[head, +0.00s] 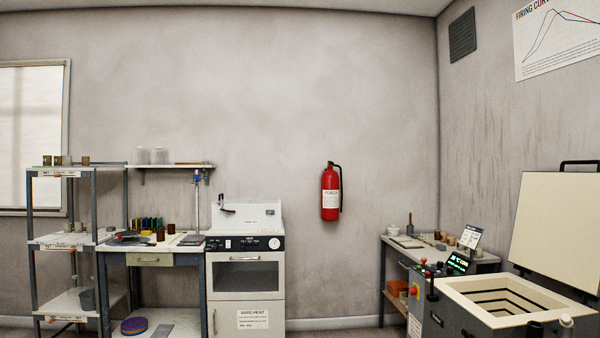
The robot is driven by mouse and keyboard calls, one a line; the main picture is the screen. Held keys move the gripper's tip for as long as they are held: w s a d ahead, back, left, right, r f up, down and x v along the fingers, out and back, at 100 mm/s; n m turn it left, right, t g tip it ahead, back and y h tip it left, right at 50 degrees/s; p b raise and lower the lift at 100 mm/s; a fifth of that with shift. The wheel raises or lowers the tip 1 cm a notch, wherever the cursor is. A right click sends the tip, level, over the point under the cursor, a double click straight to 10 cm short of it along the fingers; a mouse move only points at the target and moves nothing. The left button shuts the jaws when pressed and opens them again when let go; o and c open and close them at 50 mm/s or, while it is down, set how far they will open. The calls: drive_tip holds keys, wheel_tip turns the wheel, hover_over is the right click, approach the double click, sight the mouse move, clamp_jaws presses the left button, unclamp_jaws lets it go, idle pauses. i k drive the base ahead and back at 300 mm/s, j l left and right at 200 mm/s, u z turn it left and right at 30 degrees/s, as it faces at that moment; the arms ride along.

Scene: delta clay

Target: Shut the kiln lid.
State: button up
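The kiln (455,317) stands at the lower right, a dark box with a pale rim around a square chamber. Its chamber is uncovered and shows dark stepped bands inside. The kiln lid (556,222) is raised at the back of the kiln, a pale cream slab tilted slightly back toward the right wall. A black handle (580,163) sits at the lid's top edge. A control panel (456,265) with a lit green display is at the kiln's left side. My gripper is not in view.
A workbench (408,242) with small pots stands behind the kiln. A white oven cabinet (245,290), a bench (150,258) and a shelf rack (62,240) line the left. A red extinguisher (330,192) hangs on the back wall. Floor shows between the oven and right bench.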

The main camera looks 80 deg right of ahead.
sight(556, 235)
drive_tip(key=z, duration=1.35)
drive_tip(key=l+z, duration=0.15)
drive_tip(key=z, duration=0.3)
drive_tip(key=l+z, duration=0.15)
drive_tip(key=z, duration=0.25)
drive_tip(key=i+l+z, duration=0.1)
drive_tip(key=z, duration=0.35)
drive_tip(key=i+l+z, duration=0.15)
drive_tip(key=z, duration=0.2)
drive_tip(key=i+l+z, duration=0.2)
drive_tip(key=z, duration=0.2)
drive_tip(key=i+l+z, duration=0.15)
drive_tip(key=z, duration=0.2)
drive_tip(key=i, duration=0.05)
